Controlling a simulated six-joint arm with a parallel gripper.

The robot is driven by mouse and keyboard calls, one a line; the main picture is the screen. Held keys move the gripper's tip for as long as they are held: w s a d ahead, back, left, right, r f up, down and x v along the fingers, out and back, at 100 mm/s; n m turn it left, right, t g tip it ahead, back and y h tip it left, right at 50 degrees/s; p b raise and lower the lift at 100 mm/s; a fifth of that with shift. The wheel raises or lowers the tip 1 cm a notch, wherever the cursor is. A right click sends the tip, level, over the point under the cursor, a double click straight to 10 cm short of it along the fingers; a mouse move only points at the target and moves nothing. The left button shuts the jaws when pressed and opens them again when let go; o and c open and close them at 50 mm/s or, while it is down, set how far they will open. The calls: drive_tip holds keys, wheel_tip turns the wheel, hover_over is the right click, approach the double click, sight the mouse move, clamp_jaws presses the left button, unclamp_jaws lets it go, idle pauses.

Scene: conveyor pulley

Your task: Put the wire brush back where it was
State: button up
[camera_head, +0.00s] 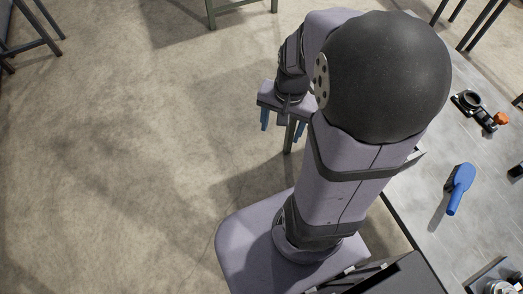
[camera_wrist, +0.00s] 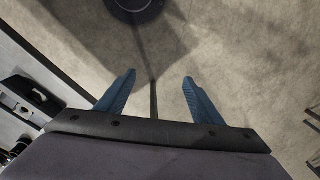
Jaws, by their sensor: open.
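A blue paddle-shaped tool with a handle (camera_head: 460,185), which looks like the wire brush, lies on the grey table at the right; I see no bristles from here. My gripper (camera_head: 283,124) hangs over the open floor, left of the table and well apart from the tool. In the wrist view my gripper (camera_wrist: 159,80) shows two blue fingers spread wide with nothing between them. The blue tool is not visible in the wrist view.
The grey table (camera_head: 425,205) fills the right side. A black part with an orange knob (camera_head: 480,111) sits towards its back. Metal parts (camera_head: 499,287) stand at its front right corner. Dark stool or table legs (camera_head: 36,27) stand at the upper left.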

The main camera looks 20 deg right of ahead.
drive_tip(key=s+a+n, duration=0.4)
drive_tip(key=a+n, duration=0.4)
drive_tip(key=n, duration=0.1)
drive_tip(key=shift+f+g, duration=0.4)
idle(0.6)
